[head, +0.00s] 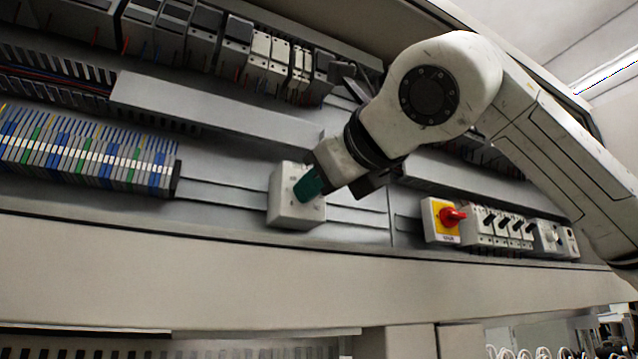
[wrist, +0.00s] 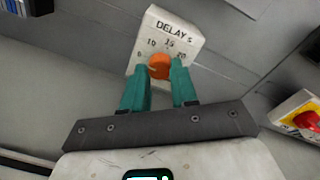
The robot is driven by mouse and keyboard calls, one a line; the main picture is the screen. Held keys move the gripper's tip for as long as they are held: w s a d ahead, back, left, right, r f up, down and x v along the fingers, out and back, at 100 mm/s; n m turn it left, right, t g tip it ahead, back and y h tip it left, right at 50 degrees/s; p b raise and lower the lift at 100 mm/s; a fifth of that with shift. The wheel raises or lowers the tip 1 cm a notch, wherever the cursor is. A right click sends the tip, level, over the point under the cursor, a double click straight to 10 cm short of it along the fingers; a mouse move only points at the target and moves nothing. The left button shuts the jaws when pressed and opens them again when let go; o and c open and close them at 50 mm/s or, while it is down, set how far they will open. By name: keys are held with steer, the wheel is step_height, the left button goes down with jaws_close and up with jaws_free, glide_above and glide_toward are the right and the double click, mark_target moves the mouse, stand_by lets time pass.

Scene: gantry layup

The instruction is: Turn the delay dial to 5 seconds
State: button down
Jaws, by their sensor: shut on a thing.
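The delay unit is a pale box (head: 287,208) on the panel in the head view. In the wrist view its face (wrist: 172,21) reads "DELAY s", with 10, 15 and 20 around the dial and a smaller mark at the left that is hard to read. The orange delay dial (wrist: 159,64) sits between the green fingers of my gripper (wrist: 161,70), which is shut on it. In the head view my gripper (head: 308,186) reaches the box face and hides the dial. I cannot tell which number the dial points to.
A red rotary switch on a yellow plate (head: 441,219) is to the right, beside a row of breakers (head: 500,226). Coloured terminal blocks (head: 85,150) are at the left. A grey duct (head: 215,112) runs above the box. Bare panel lies between box and red switch.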

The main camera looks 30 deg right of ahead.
steer(key=c, duration=0.9)
jaws_free()
steer(key=shift+o, duration=0.2)
steer(key=s+b, duration=0.4)
steer(key=s, duration=0.6)
steer(key=shift+s+d+r, duration=0.15)
steer(key=shift+s+r, duration=0.05)
steer(key=shift+s, duration=0.2)
steer(key=shift+s+f, duration=0.1)
